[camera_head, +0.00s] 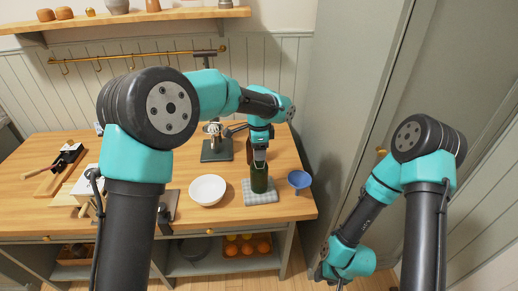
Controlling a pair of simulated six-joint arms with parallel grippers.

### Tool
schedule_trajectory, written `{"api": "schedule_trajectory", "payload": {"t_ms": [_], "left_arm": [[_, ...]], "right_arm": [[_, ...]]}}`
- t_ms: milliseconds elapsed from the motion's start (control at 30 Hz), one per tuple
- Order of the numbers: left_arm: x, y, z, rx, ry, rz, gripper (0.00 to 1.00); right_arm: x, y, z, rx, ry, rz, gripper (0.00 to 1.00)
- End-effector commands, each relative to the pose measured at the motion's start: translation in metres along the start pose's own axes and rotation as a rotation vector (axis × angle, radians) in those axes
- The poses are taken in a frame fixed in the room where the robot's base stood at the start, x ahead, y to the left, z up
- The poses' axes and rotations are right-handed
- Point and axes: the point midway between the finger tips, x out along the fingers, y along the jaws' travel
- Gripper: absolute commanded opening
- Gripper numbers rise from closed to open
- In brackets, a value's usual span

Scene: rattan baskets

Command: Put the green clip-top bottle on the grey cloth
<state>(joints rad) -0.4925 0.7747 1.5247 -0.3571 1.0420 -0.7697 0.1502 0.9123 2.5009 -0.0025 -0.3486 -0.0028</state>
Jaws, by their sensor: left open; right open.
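The dark green bottle (259,182) stands upright on the grey checked cloth (279,197) near the front right of the wooden counter. My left gripper (260,158) is open, pointing down at the bottle's top. Its fingers overlap the neck, so the clip top is hidden and I cannot tell if they touch it. My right gripper (338,281) is open, low beside the counter at the bottom of the view, far from the bottle and mostly hidden by its own wrist.
A white bowl (207,190) is left of the cloth and a blue cup (300,180) right of it. A brown bottle (250,150) stands just behind. A tall grey cabinet (345,100) bounds the right side.

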Motion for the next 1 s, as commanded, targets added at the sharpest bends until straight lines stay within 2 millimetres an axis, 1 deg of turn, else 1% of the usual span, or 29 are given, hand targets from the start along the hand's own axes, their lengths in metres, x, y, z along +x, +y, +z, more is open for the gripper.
{"api": "schedule_trajectory", "payload": {"t_ms": [167, 267, 367, 800, 900, 1000], "left_arm": [[-0.003, 0.0, 0.0, 0.0, 0.0, -0.001, 0.59], [-0.01, 0.0, 0.0, 0.0, 0.001, -0.002, 0.59], [-0.022, 0.0, 0.0, 0.0, 0.001, -0.002, 0.59], [-0.102, 0.0, -0.001, 0.0, 0.002, -0.003, 0.59], [-0.114, 0.0, -0.001, 0.001, 0.001, -0.003, 0.59], [-0.121, 0.0, 0.0, 0.0, 0.0, -0.001, 0.59]], "right_arm": [[0.0, 0.0, 0.0, 0.0, 0.0, 0.0, 0.43], [0.0, 0.0, 0.0, 0.0, 0.0, 0.0, 0.43], [0.0, 0.0, 0.0, 0.0, 0.0, 0.0, 0.43], [0.0, 0.0, 0.0, 0.0, 0.0, 0.0, 0.43], [0.0, 0.0, 0.0, 0.0, 0.0, 0.0, 0.43], [0.0, 0.0, 0.0, 0.0, 0.0, 0.0, 0.43]]}}
